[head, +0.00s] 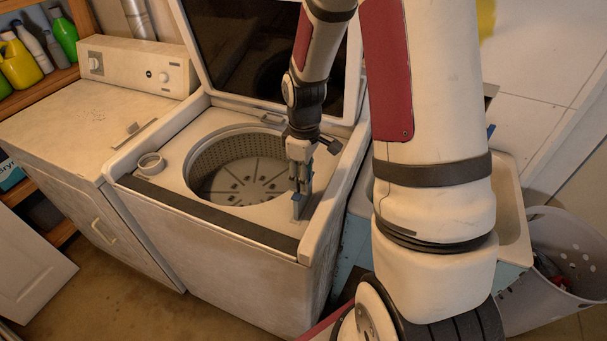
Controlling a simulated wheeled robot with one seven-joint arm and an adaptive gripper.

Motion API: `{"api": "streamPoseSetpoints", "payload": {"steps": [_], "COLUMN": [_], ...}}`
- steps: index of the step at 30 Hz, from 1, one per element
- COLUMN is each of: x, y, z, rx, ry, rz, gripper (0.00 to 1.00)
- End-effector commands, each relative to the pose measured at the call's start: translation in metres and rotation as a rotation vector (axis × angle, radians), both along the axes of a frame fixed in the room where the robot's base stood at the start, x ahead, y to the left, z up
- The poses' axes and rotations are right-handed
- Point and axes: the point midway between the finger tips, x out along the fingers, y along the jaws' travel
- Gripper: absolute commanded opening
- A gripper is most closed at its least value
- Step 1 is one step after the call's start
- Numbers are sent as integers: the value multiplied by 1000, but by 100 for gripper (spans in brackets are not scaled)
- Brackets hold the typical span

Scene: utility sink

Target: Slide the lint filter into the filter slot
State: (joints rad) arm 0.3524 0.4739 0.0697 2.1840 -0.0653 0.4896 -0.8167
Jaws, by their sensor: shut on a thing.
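My gripper (301,185) points down over the right side of the top of the open washing machine (210,234), to the right of the drum opening. It is shut on a small grey and blue piece, the lint filter (299,206). The filter is upright below the fingers, at the machine's top near its front right corner. The filter slot cannot be made out; the gripper and filter cover that area. I cannot tell whether the filter's lower end is inside the slot or only above it.
The raised lid (265,50) stands behind the drum (240,165). A round cap (151,163) sits at the top's left. A dryer (90,120) stands at left, a sink (512,215) and a white basket (560,260) at right. My arm hides much of the right side.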

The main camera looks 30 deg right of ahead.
Motion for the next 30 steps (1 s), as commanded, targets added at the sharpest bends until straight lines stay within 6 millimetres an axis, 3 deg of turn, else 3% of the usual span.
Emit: {"api": "streamPoseSetpoints", "payload": {"steps": [30], "x": [0], "y": [0], "z": [-23], "rx": [0], "ry": [0], "rz": [-1], "gripper": [4]}}
